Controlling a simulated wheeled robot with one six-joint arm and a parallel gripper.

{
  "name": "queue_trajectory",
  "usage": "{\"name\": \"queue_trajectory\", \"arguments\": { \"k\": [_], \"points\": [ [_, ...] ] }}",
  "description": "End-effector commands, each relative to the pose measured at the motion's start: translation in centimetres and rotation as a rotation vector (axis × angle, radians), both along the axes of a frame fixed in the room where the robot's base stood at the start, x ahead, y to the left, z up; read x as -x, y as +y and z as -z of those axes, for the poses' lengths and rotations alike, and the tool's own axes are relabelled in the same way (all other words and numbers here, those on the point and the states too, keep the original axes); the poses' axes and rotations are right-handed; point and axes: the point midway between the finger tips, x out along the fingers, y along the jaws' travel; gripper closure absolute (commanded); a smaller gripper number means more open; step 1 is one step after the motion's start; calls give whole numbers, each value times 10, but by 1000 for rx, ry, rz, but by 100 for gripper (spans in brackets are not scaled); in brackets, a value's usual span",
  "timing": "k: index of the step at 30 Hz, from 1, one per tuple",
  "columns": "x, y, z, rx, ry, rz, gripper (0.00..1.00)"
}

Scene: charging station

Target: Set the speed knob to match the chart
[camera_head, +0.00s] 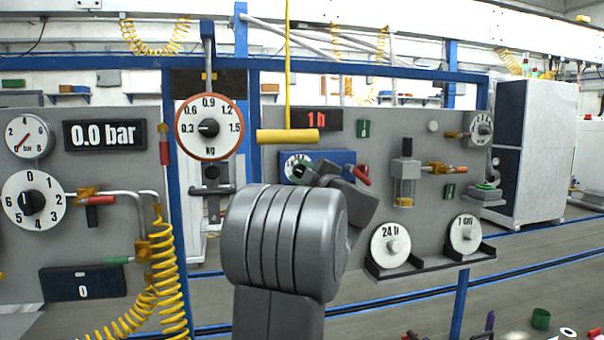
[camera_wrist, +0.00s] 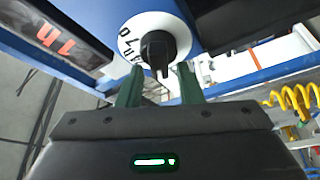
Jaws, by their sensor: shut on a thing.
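The knob dial (camera_head: 296,165) has a white face on a blue box (camera_head: 341,157). In the wrist view the dial face (camera_wrist: 129,39) surrounds a black knob (camera_wrist: 157,46). My gripper (camera_wrist: 157,72) has its two green fingers on either side of the knob, shut on it. In the head view my arm covers part of the dial, and the fingers are mostly hidden. A dark display (camera_head: 316,119) above the box reads "1 h" in red. White discs marked "24 h" (camera_head: 391,245) and "7 day" (camera_head: 465,235) stand on a ledge.
A yellow horizontal bar (camera_head: 288,136) hangs just above the blue box. A red-tipped lever (camera_head: 362,175) is close to my wrist. A 0–6 dial (camera_head: 33,201) and pressure display (camera_head: 105,134) are on the left panel. Yellow coiled hose (camera_head: 166,270) hangs there.

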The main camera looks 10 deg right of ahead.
Motion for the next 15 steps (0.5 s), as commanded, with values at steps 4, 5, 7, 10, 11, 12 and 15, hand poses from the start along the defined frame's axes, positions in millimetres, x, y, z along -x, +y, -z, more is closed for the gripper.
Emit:
{"name": "queue_trajectory", "arguments": {
  "k": [4, 5, 7, 10, 11, 12, 15],
  "points": [
    [0, 0, 2, 0, 2, 0, 90],
    [0, 0, 2, 0, 2, 0, 63],
    [0, 0, 2, -1, 3, 0, 62],
    [0, 0, 1, -1, 2, 0, 62],
    [0, 0, 1, -1, 2, 0, 62],
    [0, 0, 1, -1, 2, 0, 62],
    [2, -1, 1, -1, 1, 1, 62]
  ]
}}
